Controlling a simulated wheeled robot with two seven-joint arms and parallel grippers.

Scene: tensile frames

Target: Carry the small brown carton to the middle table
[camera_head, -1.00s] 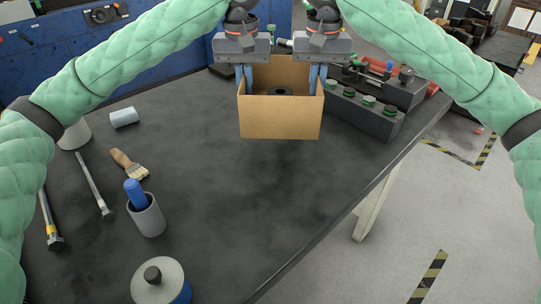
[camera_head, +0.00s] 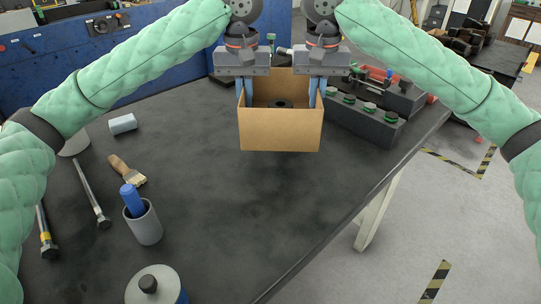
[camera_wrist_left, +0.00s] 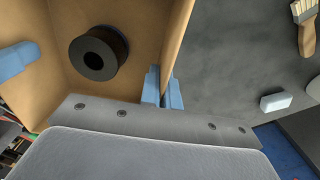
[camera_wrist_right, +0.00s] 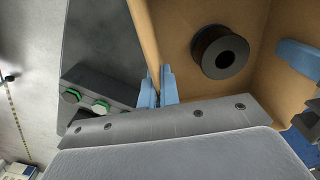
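The small brown carton (camera_head: 280,130) is open at the top and appears upright over the dark table (camera_head: 220,210). A dark ring-shaped roll lies inside it, seen in the left wrist view (camera_wrist_left: 98,53) and the right wrist view (camera_wrist_right: 220,53). My left gripper (camera_head: 245,92) is shut on the carton's left wall; its blue fingers (camera_wrist_left: 162,92) pinch the wall from both sides. My right gripper (camera_head: 316,92) is shut on the carton's right wall in the same way, with its fingers (camera_wrist_right: 160,88) on either side. The head view does not clearly show the gap under the carton.
A dark block with green-topped knobs (camera_head: 365,120) stands close to the carton's right. A brush (camera_head: 128,172), a grey cup with a blue object (camera_head: 143,222), a white cylinder (camera_head: 122,124) and a round canister (camera_head: 155,287) stand or lie at left. The table's middle is clear.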

